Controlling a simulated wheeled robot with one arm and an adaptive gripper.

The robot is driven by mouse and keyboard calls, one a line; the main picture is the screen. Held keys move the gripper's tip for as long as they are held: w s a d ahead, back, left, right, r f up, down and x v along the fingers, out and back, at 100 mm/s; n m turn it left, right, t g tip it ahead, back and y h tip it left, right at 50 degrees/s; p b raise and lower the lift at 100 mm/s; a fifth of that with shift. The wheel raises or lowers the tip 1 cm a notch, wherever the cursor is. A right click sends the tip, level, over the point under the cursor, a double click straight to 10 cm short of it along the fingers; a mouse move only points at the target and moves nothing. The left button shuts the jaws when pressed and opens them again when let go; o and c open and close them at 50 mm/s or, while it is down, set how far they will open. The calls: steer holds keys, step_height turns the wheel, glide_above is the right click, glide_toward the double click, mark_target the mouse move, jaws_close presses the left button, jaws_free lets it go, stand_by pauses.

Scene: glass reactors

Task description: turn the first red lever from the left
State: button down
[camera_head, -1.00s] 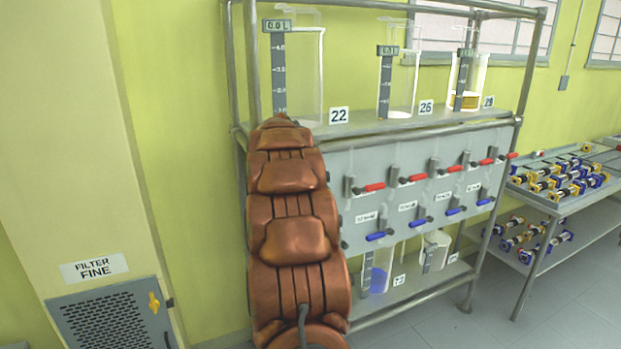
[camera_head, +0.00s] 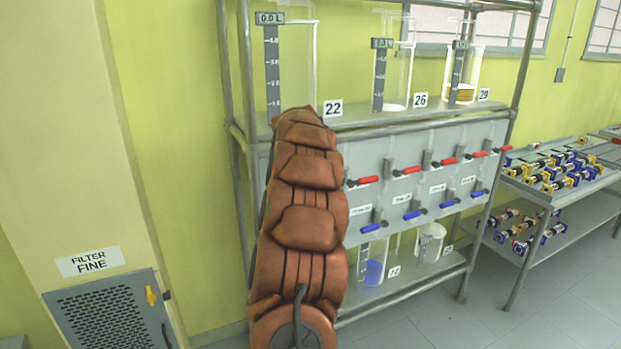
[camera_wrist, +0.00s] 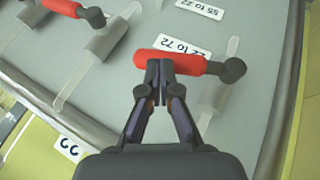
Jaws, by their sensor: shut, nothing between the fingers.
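My arm hides the gripper in the head view. A second red lever (camera_wrist: 60,7) is at the wrist view's upper left.
More red levers run right along the panel, with blue levers (camera_head: 372,227) below. Glass vessels stand on the shelf (camera_head: 365,129) above. The rack's metal post (camera_head: 247,80) is close to my arm. A side table (camera_head: 540,190) with parts stands at right.

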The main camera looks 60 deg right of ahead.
steer(key=shift+s+d+f+t+y, duration=0.2)
steer(key=shift+d+f+y, duration=0.05)
steer(key=shift+f, duration=0.25)
steer(key=shift+s+d+f+t+y, duration=0.15)
steer(key=shift+d+f+t+y, duration=0.1)
steer(key=shift+f, duration=0.2)
steer(key=shift+f+b, duration=0.15)
steer(key=shift+b, duration=0.15)
steer(key=s+a+r+b, duration=0.1)
steer(key=s+a+r, duration=0.1)
steer(key=r, duration=0.4)
steer(key=s+a+r+b, duration=0.1)
steer(key=s+r, duration=0.2)
steer(key=r, duration=0.3)
steer(key=shift+a+r+b, duration=0.3)
steer(key=shift+a+b, duration=0.05)
steer(key=shift+a, duration=0.1)
